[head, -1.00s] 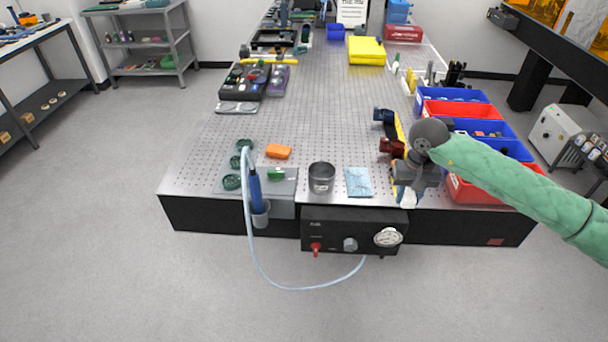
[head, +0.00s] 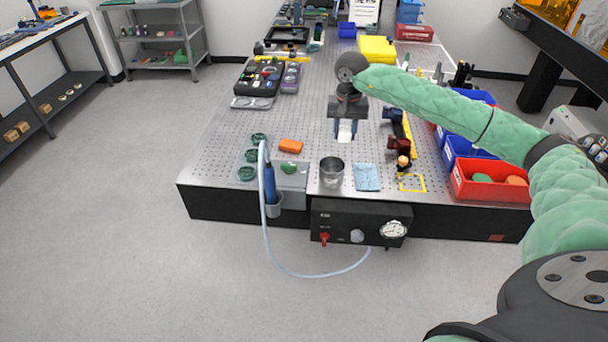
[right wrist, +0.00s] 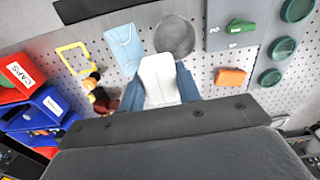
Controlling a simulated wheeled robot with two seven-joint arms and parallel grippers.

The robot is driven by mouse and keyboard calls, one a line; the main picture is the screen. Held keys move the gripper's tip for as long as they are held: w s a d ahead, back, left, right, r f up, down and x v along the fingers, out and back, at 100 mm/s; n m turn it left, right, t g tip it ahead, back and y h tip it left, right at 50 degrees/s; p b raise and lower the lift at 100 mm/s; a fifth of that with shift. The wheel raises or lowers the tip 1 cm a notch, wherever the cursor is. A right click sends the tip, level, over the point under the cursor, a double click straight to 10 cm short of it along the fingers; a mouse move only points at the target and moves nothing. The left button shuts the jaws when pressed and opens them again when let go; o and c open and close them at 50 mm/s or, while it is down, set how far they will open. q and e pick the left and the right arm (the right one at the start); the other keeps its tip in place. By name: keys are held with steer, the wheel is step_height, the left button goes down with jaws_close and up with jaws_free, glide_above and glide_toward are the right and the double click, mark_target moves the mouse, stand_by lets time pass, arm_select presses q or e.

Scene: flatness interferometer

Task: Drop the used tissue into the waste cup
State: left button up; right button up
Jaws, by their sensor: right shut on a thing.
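The used tissue (head: 345,130) is a white piece held between the fingers of my right gripper (head: 346,133). It also shows pale and upright between the blue-grey fingers in the right wrist view (right wrist: 160,80). The waste cup (head: 331,172) is a round grey metal cup near the front edge of the table. It also shows in the right wrist view (right wrist: 174,36), just beyond the tissue and apart from it. In the head view my right gripper is behind the cup and a little right, above the table. My left gripper is not in view.
An orange block (head: 291,146) and a blue pen-like tool (head: 269,184) with a hose are left. A red bin (head: 490,190) stands right.

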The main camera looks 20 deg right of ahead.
steer(key=shift+w+a+f, duration=0.1)
steer(key=shift+w+a, duration=0.15)
steer(key=shift+a, duration=0.3)
steer(key=shift+f, duration=0.1)
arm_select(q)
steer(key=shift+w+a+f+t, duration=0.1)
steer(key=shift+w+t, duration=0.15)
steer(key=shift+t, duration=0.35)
arm_select(e)
steer(key=shift+f, duration=2.9)
steer(key=o, duration=1.2)
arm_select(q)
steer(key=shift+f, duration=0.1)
